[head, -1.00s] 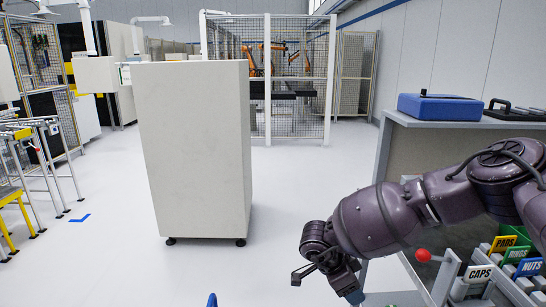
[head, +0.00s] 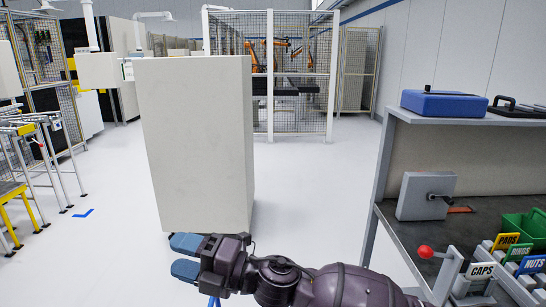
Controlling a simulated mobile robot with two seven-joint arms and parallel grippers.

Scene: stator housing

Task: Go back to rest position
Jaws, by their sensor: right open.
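My right gripper (head: 184,256) is at the bottom centre of the head view, in front of the foot of the tall white cabinet in the picture. Its blue fingertips point left and stand apart with nothing between them. My right arm runs in from the lower right, low across the picture. My left gripper is not in view.
A tall white cabinet (head: 197,140) stands at the centre. The floor (head: 310,190) between cabinet and workbench is clear.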

